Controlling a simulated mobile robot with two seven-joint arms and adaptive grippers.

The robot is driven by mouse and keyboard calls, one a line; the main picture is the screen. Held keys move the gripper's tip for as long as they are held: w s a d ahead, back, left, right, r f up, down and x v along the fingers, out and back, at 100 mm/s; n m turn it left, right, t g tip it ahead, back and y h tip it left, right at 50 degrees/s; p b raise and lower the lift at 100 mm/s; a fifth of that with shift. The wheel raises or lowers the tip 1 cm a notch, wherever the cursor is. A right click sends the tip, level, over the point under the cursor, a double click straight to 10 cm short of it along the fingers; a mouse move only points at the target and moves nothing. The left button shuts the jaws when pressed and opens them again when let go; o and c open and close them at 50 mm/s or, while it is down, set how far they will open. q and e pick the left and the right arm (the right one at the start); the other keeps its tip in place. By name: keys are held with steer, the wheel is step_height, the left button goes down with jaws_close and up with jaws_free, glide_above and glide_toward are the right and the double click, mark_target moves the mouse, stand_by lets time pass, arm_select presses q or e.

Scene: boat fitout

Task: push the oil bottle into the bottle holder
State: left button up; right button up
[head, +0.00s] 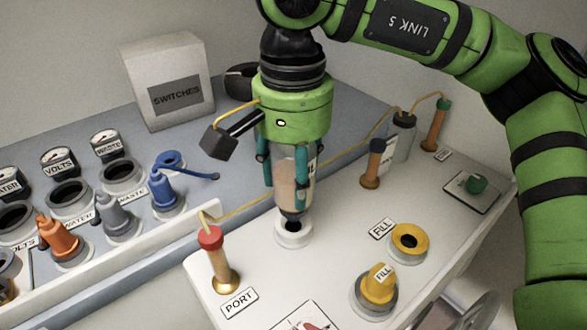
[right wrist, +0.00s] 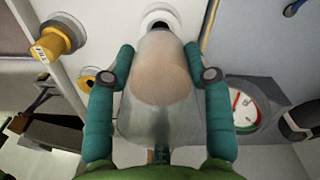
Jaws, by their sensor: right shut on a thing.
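The oil bottle (head: 288,170) is a clear bottle with tan contents and a dark lower end, held roughly upright in the head view. My right gripper (head: 285,190) has its teal fingers shut on both sides of it. The bottle holder looks to be the white ring (head: 293,238) on the pale panel directly below. The bottle's dark end is at the ring's opening; I cannot tell how deep it sits. In the right wrist view the bottle (right wrist: 163,90) lies between both fingers, its far end toward the white ring (right wrist: 160,14). My left gripper is not in view.
A red-capped post (head: 217,260) with a yellow cord stands left of the ring. Yellow fill fittings (head: 379,285) are at the front right, a dark-topped post (head: 373,165) at the right. Capped ports (head: 120,217) and a switches box (head: 168,80) stand behind on the left.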

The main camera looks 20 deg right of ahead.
steer(key=shift+f+b, duration=1.25)
steer(key=shift+f, duration=0.2)
steer(key=o, duration=1.6)
step_height(320, 180, up, 12)
